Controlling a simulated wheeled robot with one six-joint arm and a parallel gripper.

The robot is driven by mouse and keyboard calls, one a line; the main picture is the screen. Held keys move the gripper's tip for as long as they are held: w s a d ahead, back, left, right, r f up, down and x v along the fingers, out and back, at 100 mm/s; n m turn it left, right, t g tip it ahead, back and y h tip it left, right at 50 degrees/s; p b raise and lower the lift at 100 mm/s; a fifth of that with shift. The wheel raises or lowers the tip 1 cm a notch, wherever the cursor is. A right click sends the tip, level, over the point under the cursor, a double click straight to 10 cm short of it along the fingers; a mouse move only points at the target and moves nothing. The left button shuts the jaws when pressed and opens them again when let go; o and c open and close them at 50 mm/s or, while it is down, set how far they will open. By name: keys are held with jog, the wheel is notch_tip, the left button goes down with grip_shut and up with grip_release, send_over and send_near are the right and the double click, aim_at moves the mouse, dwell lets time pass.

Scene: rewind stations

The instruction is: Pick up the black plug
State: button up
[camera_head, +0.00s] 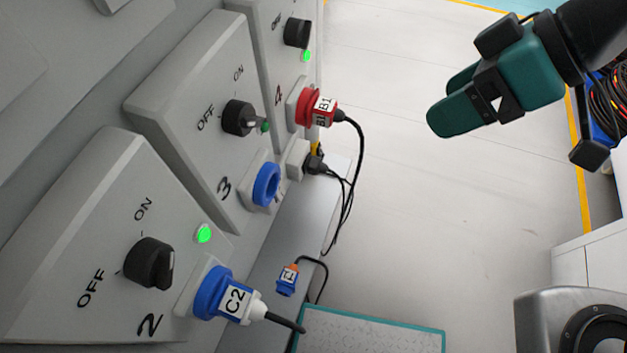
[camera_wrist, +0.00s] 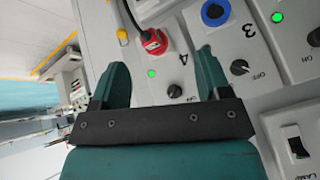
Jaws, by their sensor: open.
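The black plug (camera_head: 315,162) sits in a small grey socket (camera_head: 297,159) low on the wall, between the red plug and the empty blue socket. A black cable runs down from it. My gripper (camera_head: 447,107) is at the upper right in the head view, well apart from the plug, with nothing held. In the wrist view its two teal fingers (camera_wrist: 162,72) are spread, with the panel behind them. I cannot make out the black plug clearly in the wrist view.
A red plug (camera_head: 318,108) labelled B1 is in panel 4; its cable hangs near the black plug. Panel 3 has an empty blue socket (camera_head: 267,185). A white-and-blue plug (camera_head: 236,301) labelled C2 is in panel 2. A small blue plug (camera_head: 287,280) is lower down.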

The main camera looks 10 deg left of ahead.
jog(key=w+a+f+n+y+b, duration=0.1)
jog(key=w+a+f+n+b, duration=0.15)
jog(key=f+b, duration=0.4)
jog(key=w+a+f+n+y+b, duration=0.1)
jog(key=w+f+b, duration=0.2)
jog(key=f, duration=0.6)
send_near(321, 164)
jog(key=shift+t, duration=0.4)
jog(key=x, duration=0.4)
jog(key=shift+s+a+f, duration=0.1)
jog(key=shift+s+f, duration=0.1)
jog(key=shift+s, duration=0.05)
jog(key=p+x, duration=0.1)
jog(key=x, duration=0.4)
jog(key=shift+a+f, duration=0.1)
jog(key=shift+a, duration=0.05)
jog(key=c, duration=1)
